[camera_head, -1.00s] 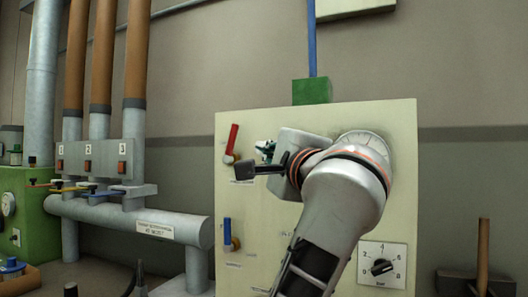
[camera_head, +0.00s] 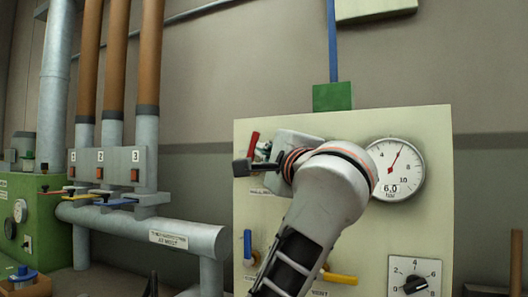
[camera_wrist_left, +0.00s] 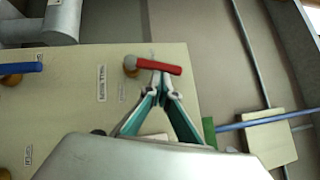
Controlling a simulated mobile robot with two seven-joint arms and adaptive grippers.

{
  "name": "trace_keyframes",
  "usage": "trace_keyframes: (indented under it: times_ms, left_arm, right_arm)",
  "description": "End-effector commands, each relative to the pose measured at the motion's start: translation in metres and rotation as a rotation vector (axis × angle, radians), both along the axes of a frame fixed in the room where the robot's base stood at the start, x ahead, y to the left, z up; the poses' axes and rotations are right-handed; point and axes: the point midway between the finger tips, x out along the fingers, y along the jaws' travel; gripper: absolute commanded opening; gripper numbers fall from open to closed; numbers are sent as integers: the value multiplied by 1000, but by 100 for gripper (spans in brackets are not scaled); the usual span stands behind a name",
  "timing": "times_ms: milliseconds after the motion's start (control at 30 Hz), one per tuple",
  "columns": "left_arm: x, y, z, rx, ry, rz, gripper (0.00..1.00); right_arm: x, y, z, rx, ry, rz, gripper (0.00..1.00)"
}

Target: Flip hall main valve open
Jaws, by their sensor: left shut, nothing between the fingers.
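A red-handled lever valve (camera_head: 253,142) is at the upper left of the cream panel (camera_head: 340,125). Its handle points up and leans slightly right; the left wrist view, turned sideways, shows the red handle (camera_wrist_left: 158,67) whole. My right gripper is out of view.
Below are a blue lever (camera_head: 248,243) pointing up and a yellow lever (camera_head: 341,278) pointing right. A round gauge (camera_head: 396,170) reads 6.0, and a black dial (camera_head: 415,284) sits below it. Grey pipework (camera_head: 150,230) stands left of the panel.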

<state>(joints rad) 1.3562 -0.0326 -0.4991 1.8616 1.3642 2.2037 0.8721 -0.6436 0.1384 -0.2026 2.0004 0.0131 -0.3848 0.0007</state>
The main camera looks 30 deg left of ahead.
Motion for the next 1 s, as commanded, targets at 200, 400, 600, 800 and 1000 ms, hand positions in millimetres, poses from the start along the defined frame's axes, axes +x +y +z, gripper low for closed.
trace_keyframes:
  times_ms: [200, 400, 600, 800, 1000]
  left_arm:
    - [-1, 1, 5, -40, -5, -3, 0]
    - [-1, 8, 10, -104, -6, -3, 0]
    - [-1, 13, 13, -102, -6, -1, 0]
    - [-1, 13, 13, -100, -6, 0, 0]
    - [-1, 13, 13, -100, -6, 0, 0]
  right_arm:
    - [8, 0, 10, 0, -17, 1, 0]
    - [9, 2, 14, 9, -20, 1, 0]
    - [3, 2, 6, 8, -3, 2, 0]
    - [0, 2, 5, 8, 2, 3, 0]
    - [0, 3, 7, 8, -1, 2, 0]
